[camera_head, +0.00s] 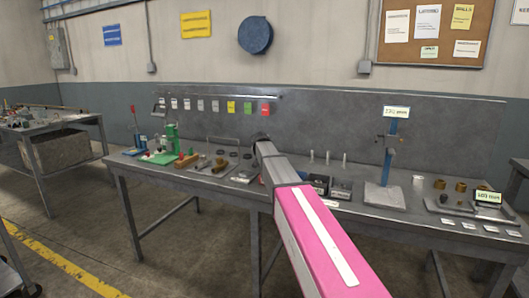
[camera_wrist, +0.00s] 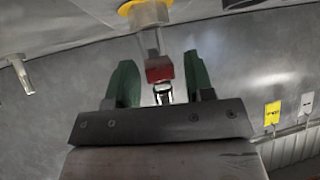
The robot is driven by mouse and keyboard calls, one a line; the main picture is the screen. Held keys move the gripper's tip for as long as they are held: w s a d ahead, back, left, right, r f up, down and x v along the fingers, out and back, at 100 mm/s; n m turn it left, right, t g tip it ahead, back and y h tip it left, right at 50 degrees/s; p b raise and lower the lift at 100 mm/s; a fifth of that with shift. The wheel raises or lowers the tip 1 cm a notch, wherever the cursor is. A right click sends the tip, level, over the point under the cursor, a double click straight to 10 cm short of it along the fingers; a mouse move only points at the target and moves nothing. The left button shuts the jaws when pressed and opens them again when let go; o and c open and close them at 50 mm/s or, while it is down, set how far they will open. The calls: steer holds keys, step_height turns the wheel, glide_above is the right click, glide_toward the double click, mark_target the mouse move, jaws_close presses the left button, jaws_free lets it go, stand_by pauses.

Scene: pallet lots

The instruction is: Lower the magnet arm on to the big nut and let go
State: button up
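My gripper's two green fingers (camera_wrist: 160,84) stand apart in the wrist view. A red block (camera_wrist: 159,70) shows between them with visible gaps on both sides. It lies in line with a grey metal post or cylinder (camera_wrist: 150,14), probably the magnet arm. A yellow, brass-like ring (camera_wrist: 127,9) sits around the cylinder's end and is cut by the top edge; I cannot tell if it is the big nut. A small shiny piece (camera_wrist: 163,93) shows below the red block. In the head view my arm hides the fingers and this spot.
The grey bench (camera_head: 141,174) carries a green stand (camera_head: 172,138) and brass parts (camera_head: 218,164) left of my arm. Thin metal pegs (camera_head: 328,157) and a blue-columned stand (camera_head: 389,155) are to the right. A pale peg (camera_wrist: 21,76) shows in the wrist view. The back panel (camera_head: 330,125) stands close behind.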

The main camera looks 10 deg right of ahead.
steer(key=shift+r, duration=0.1)
steer(key=v, duration=1)
steer(key=shift+s+r, duration=0.2)
steer(key=shift+s, duration=0.05)
steer(key=shift+a, duration=0.1)
